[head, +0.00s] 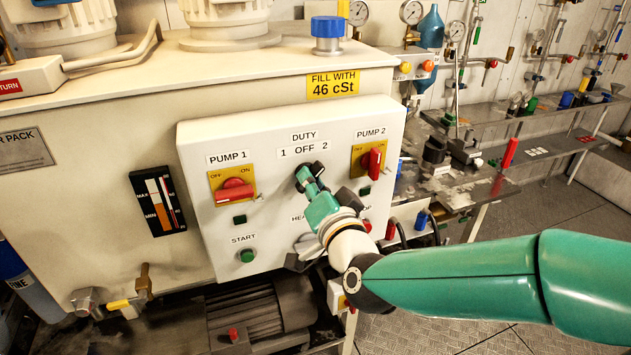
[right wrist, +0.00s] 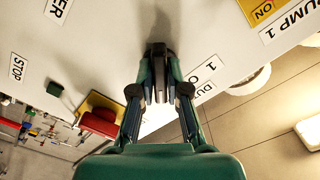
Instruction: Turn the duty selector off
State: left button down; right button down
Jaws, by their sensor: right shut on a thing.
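The duty selector (head: 303,178) is a dark knob on the white control panel, under the label "DUTY 1 OFF 2". My right gripper (head: 311,187) is shut on it, and the fingers cover most of the knob. In the right wrist view the black knob (right wrist: 158,54) sits between the two fingertips of my right gripper (right wrist: 160,88). The fingers hide much of the "1 OFF 2" label there. I cannot tell which position the selector points to. My left gripper is not in view.
The red Pump 1 switch (head: 234,190) is left of the selector and the red Pump 2 switch (head: 373,160) is right of it. A green start button (head: 247,255) is below left. My right wrist hides part of the lower panel.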

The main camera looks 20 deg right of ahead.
jog(key=shift+f, duration=0.2)
jog(key=n+b, duration=0.1)
jog(key=n, duration=0.7)
jog(key=shift+f, duration=0.2)
jog(key=shift+n, duration=0.4)
jog(key=c, duration=1.2)
grip_release()
jog(key=shift+o, duration=0.2)
jog(key=shift+r, duration=0.2)
